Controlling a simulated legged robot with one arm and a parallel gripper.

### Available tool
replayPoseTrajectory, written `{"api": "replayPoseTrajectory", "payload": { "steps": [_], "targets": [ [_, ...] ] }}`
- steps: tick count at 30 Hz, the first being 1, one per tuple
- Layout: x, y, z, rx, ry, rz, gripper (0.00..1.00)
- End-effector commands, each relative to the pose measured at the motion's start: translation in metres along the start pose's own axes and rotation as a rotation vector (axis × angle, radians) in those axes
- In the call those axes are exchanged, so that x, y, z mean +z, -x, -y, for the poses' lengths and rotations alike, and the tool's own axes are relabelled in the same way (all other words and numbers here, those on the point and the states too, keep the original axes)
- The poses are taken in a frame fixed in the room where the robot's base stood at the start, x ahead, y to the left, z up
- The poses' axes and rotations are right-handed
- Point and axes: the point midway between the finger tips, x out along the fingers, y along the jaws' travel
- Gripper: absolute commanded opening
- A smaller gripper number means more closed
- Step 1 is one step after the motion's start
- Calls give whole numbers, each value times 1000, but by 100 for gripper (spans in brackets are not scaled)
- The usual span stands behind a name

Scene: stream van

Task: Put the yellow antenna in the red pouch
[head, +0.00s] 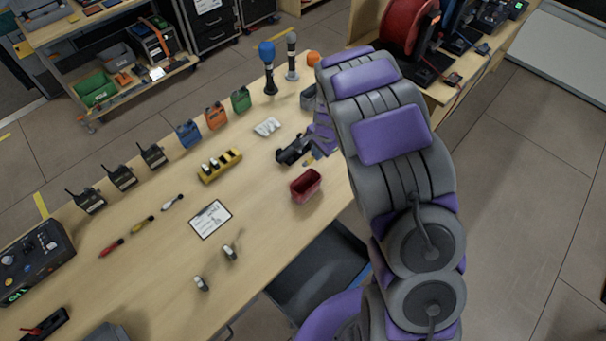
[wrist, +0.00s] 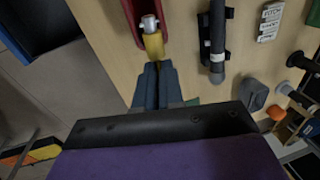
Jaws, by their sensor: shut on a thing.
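My gripper (wrist: 155,72) is shut on a short yellow piece with a pale metal tip, which I take as the yellow antenna (wrist: 154,46). In the head view the antenna (head: 308,161) shows small, just behind the red pouch (head: 305,187). The pouch stands open-topped near the table's front edge. In the wrist view the antenna's tip overlaps the red pouch (wrist: 134,14); I cannot tell whether it is above the opening or inside it. My arm hides part of the gripper in the head view.
A black cylindrical thing (head: 293,150) lies in a dark holder beside my gripper. A yellow rack (head: 220,166), a printed card (head: 210,219) and red, yellow and white sticks (head: 143,226) lie to the left. Radios (head: 152,155) line the back. Bare tabletop lies left of the pouch.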

Motion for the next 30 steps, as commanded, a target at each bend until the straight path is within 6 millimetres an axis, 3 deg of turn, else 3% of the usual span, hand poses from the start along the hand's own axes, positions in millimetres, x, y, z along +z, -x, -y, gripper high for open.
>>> {"api": "replayPoseTrajectory", "payload": {
  "steps": [18, 29, 30],
  "targets": [
    [0, -56, -8, 1, -5, -4, 0],
    [-1, -60, -10, 0, -4, -2, 0],
    [-1, -60, -9, 1, -4, -2, 11]
  ]
}}
